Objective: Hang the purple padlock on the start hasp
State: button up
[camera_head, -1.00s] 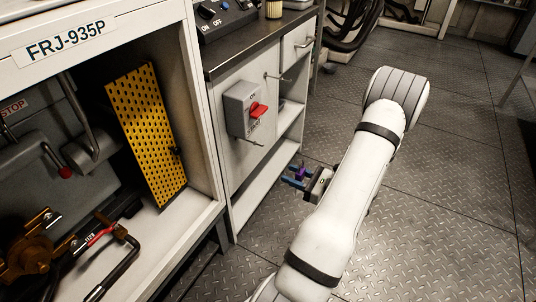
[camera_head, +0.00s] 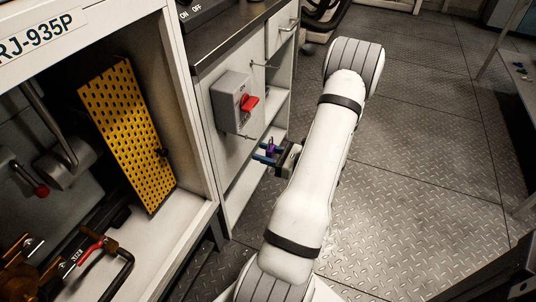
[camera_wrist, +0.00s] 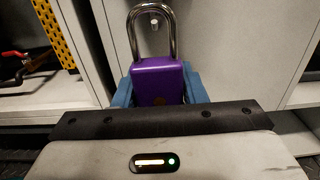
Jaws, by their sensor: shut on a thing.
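My gripper (camera_head: 268,155) is shut on the purple padlock (camera_wrist: 158,82), blue fingers on both sides of its body. The padlock is upright, its steel shackle (camera_wrist: 151,14) pointing up and looking closed. In the head view the padlock (camera_head: 271,147) is small, in front of the cabinet's open shelves. A grey switch box (camera_head: 228,101) with a red handle (camera_head: 249,104) is on the cabinet panel, up and left of my gripper. Thin metal rods stick out above (camera_head: 262,65) and below (camera_head: 243,136) it. A small metal end (camera_wrist: 154,22) shows through the shackle loop. I cannot tell which part is the start hasp.
A yellow perforated panel (camera_head: 125,135) stands in the open bay at left, beside pipes and a red-handled valve (camera_head: 92,249). The cabinet's edge and shelves (camera_head: 262,150) are close to my gripper. Open floor (camera_head: 425,130) lies right of my arm.

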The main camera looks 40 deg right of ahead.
jog(key=f+b+x, duration=0.1)
jog(key=x, duration=0.5)
jog(key=shift+w+f, duration=0.25)
dwell(0.5)
jog(key=shift+a, duration=0.1)
dwell(0.5)
jog(key=o, duration=1.2)
jog(key=shift+c, duration=0.2)
jog(key=p+v, duration=0.2)
jog(key=v, duration=0.5)
jog(key=shift+s, duration=0.35)
